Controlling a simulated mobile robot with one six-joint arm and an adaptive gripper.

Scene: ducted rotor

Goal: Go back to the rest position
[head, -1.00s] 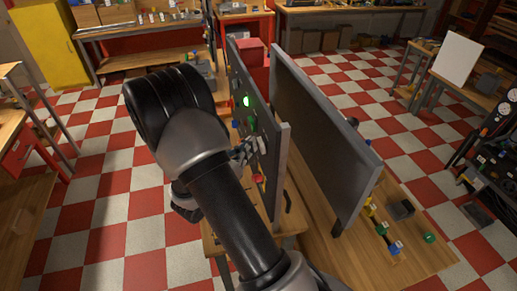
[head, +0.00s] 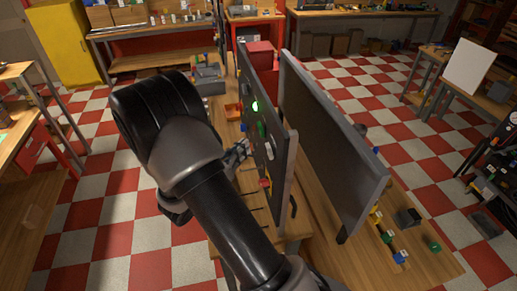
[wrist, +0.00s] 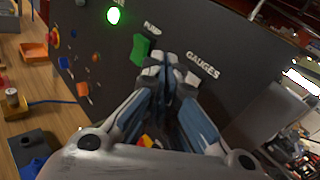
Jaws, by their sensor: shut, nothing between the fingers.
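My gripper (wrist: 167,80) is shut and empty in the wrist view. Its fingertips are in front of a dark upright panel, just right of a green switch (wrist: 141,49) under the label PUMP and left of the label GAUGES. I cannot tell whether the tips touch the panel. A green lamp (wrist: 113,15) glows above the switch. In the head view the panel (head: 284,160) stands on the bench, seen almost edge-on, with the lit lamp (head: 255,106) on its left face. My gripper (head: 240,150) shows beside that face, partly hidden by my arm.
A second dark panel (head: 330,140) stands to the right on the bench, with small coloured blocks (head: 399,256) and a grey box (head: 408,217) by it. An orange tray (head: 233,111) lies behind my arm. Checkered floor (head: 110,220) is open at left.

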